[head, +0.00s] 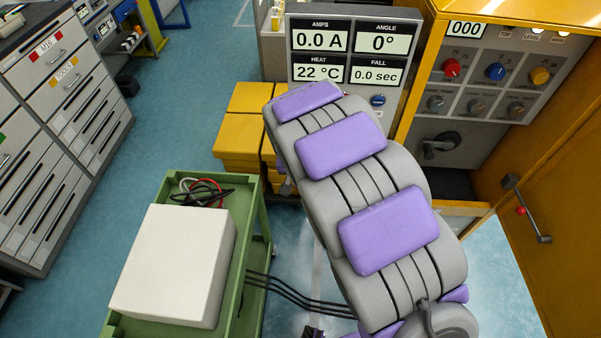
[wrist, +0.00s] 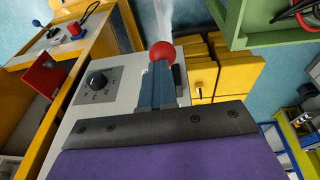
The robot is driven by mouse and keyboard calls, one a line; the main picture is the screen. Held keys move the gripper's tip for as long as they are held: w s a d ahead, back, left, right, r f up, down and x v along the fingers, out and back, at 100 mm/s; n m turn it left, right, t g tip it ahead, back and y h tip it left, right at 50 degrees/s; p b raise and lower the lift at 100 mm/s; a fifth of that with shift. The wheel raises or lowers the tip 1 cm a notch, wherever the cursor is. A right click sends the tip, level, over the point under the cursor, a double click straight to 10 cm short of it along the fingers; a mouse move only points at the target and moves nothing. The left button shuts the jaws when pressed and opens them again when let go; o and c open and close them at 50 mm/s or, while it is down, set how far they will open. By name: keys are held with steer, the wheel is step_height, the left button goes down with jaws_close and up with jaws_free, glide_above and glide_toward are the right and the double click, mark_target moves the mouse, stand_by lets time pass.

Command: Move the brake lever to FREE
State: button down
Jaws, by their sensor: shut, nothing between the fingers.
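In the wrist view my gripper (wrist: 160,72) is shut and empty, its blue-grey fingers pointing away from my purple hand. A red ball knob (wrist: 163,51) shows right at the fingertips. It looks like a lever's knob, but its shaft is hidden and I cannot tell whether the fingers touch it. No BRAKE or FREE marking is readable. In the head view my arm covers my gripper. A small bit of red (head: 346,93) shows beside the arm, near the display box. Another dark lever with a red ball (head: 521,211) is on the yellow cabinet at the right.
The display box (head: 350,45) reads 0.0 A, 0°, 22 °C and 0.0 sec. A knob panel (head: 490,75) stands right of it. A black dial (wrist: 96,80) sits left of my fingers. A green cart (head: 253,225) carries a white box (head: 175,265). Yellow boxes (head: 240,130) stand behind.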

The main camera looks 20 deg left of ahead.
steer(key=shift+s+a+f+t, duration=0.3)
steer(key=shift+a+f+t, duration=0.1)
steer(key=shift+a+f, duration=0.3)
steer(key=s+d+f+t+b, duration=0.1)
steer(key=s+f+t+b, duration=0.2)
steer(key=f, duration=0.8)
steer(key=shift+f+y, duration=0.25)
steer(key=shift+y, duration=0.15)
steer(key=shift+s+d+f, duration=0.1)
steer(key=shift+d+f, duration=0.05)
